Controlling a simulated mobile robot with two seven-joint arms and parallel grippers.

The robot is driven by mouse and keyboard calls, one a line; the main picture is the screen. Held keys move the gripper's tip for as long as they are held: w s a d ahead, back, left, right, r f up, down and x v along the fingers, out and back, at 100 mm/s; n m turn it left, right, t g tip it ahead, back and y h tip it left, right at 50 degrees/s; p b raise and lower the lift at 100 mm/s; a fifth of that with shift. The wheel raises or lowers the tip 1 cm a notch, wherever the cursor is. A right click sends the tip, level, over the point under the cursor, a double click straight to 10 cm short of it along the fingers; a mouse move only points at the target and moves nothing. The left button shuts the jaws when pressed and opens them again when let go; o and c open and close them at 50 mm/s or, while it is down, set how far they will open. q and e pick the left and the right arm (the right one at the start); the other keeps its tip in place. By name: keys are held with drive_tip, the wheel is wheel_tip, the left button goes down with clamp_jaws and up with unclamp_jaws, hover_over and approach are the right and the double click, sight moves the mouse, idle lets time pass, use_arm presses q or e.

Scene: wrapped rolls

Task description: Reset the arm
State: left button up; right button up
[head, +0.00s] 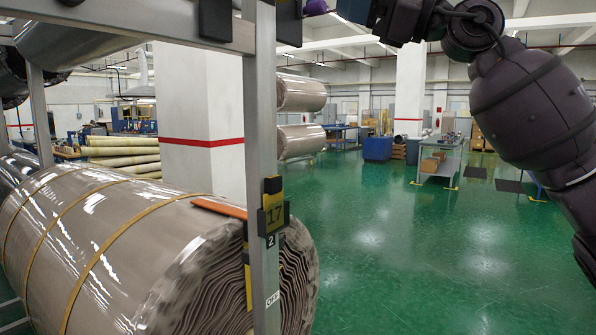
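My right arm (535,105), dark purple with rounded links, comes in from the right edge. It is raised and bent, and its far links (400,15) run left along the top edge of the head view. No fingers of the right gripper can be made out; that end is cut off by the top edge. My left gripper is not in view. A large wrapped roll (110,235) with yellow straps lies at the lower left, apart from my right arm in the picture.
The green floor (400,260) is clear at centre and right, up to a grey workbench (440,160) and blue cabinet (377,148).

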drive_tip(key=s+r+m+g+y, duration=0.2)
drive_tip(key=s+r+m+y, duration=0.2)
drive_tip(key=w+d+f+m+t+h, duration=0.4)
drive_tip(key=f+m+t, duration=0.3)
drive_tip(key=f+m, duration=0.55)
drive_tip(key=w+d+f+m+t+h, duration=0.1)
drive_tip(key=w+f+m+t+h, duration=0.4)
drive_tip(key=f+m+t, duration=0.7)
drive_tip(key=d+f+m+g+h, duration=0.25)
drive_tip(key=f+m+h, duration=0.25)
drive_tip(key=f+m, duration=0.6)
drive_tip(key=d+f+m+g+h, duration=0.25)
drive_tip(key=f+m+h, duration=0.3)
drive_tip(key=f, duration=0.85)
drive_tip(key=s+d+f+m+g+h, duration=0.1)
drive_tip(key=s+f+m, duration=0.1)
drive_tip(key=f, duration=0.5)
drive_tip(key=s+d+f+m+g+h, duration=0.1)
drive_tip(key=s+f+m, duration=0.15)
drive_tip(key=f, duration=0.35)
drive_tip(key=s+d+f+m+g+h, duration=0.1)
drive_tip(key=s+d+f+m+g, duration=0.1)
drive_tip(key=s+f, duration=1.1)
drive_tip(key=s+d+f+m+g+h, duration=0.2)
drive_tip(key=s+f+g, duration=0.3)
drive_tip(key=s+f, duration=0.8)
drive_tip(key=shift+s+d+f+m, duration=0.25)
drive_tip(key=shift+s+f+m, duration=0.15)
drive_tip(key=shift+s+m, duration=0.55)
